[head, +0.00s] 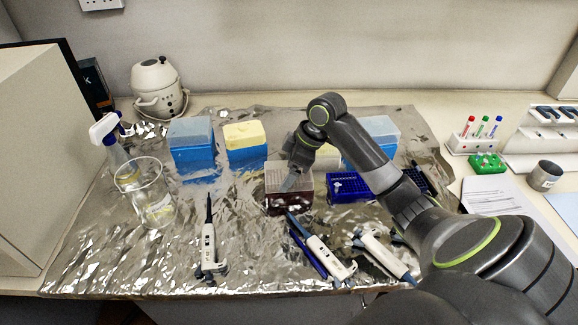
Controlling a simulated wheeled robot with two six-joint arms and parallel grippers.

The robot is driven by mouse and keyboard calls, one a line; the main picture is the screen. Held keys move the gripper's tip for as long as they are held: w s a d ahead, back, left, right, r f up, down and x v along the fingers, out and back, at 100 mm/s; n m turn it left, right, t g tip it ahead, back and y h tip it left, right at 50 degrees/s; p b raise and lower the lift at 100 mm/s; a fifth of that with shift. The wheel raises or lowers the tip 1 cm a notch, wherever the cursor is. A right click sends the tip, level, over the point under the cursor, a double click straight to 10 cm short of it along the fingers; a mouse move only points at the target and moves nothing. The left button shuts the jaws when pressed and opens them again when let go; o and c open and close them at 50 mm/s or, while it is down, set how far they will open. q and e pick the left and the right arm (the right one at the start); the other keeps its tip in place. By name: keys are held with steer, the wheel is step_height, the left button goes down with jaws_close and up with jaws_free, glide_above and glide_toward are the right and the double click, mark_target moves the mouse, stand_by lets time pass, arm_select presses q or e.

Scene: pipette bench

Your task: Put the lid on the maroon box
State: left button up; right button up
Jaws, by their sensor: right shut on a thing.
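The maroon box (290,204) stands on the foil in the middle of the bench. A translucent, pale lid (274,178) is directly above its top, roughly lined up with it. I cannot tell whether the lid rests fully on the box or is held just over it. My right gripper (291,182) reaches down from behind and above and is shut on the lid. The gripper and its arm hide part of the lid's back and right side. My left gripper is not in view.
A blue rack (347,188) sits close to the right. Pipettes (209,245) lie in front. A glass beaker (150,197) and spray bottle (112,150) stand left.

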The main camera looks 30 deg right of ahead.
stand_by(0.4)
steer(key=shift+f+p, duration=0.15)
steer(key=shift+p, duration=0.25)
steer(key=o, duration=0.9)
steer(key=shift+o, duration=0.2)
steer(key=b+v, duration=0.1)
steer(key=v, duration=1.6)
